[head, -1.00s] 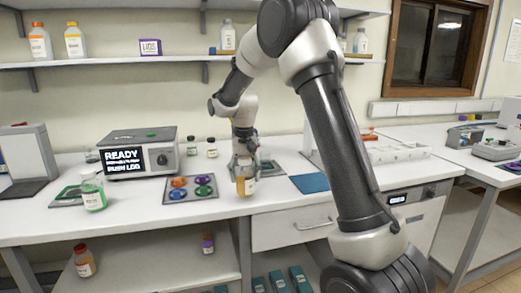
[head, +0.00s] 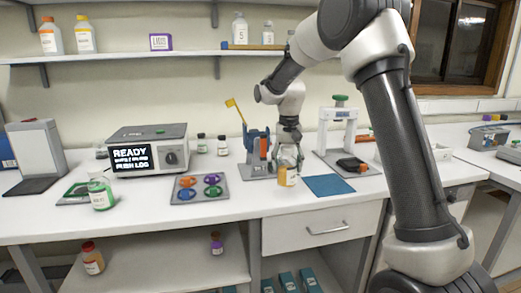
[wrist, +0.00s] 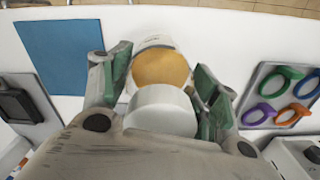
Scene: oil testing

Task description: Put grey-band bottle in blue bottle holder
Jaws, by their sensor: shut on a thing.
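My gripper (head: 288,160) is shut on a clear bottle (head: 287,176) with amber contents, held upright over the bench's front part. In the wrist view the bottle's round whitish cap (wrist: 162,108) and amber body (wrist: 160,66) sit between the green-grey fingers of the gripper (wrist: 165,88). I cannot make out a grey band. A grey tray (head: 199,189) with coloured ring holders is to the left of the bottle. The blue ring holder (head: 184,195) is at its front left and looks empty. The tray also shows at the right in the wrist view (wrist: 256,72).
A blue mat (head: 329,186) lies right of the bottle. A blue-and-orange device (head: 257,150) and a white stand (head: 338,135) stand behind. A green-content bottle (head: 101,194) and the READY box (head: 148,148) are left. Bare bench lies between tray and bottle.

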